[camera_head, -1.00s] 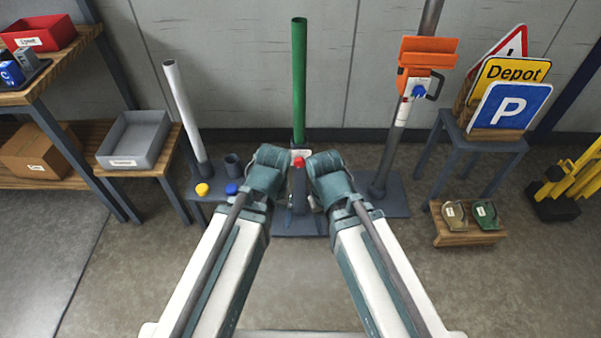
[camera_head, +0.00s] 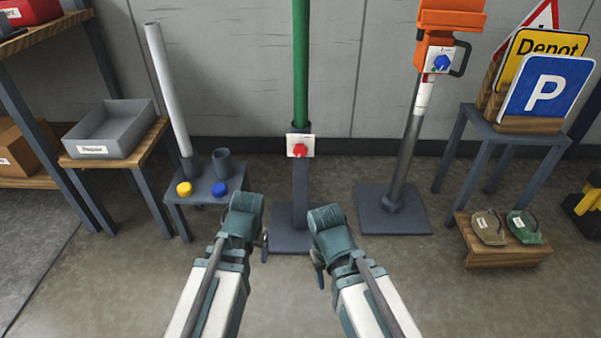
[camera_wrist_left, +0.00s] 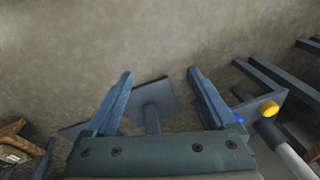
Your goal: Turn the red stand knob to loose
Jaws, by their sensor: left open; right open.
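The red knob (camera_head: 299,150) is on a white plate (camera_head: 290,139) on the front of the middle stand (camera_head: 299,190). A green pole (camera_head: 300,60) rises from this stand. My left gripper (camera_head: 264,246) is in front of the stand, lower than the knob and to its left. It is open and empty in the left wrist view (camera_wrist_left: 160,75), with a dark stand base (camera_wrist_left: 150,97) on the floor beyond its fingers. My right gripper (camera_head: 319,274) is open, below and right of the knob. Both grippers are apart from the knob. The knob's markings are too small to read.
A small table (camera_head: 205,190) with yellow and blue knobs stands left. A stand with an orange box and blue knob (camera_head: 442,62) is at right. A sign rack (camera_head: 520,128) and low wooden bench (camera_head: 500,250) are further right. The floor in front is clear.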

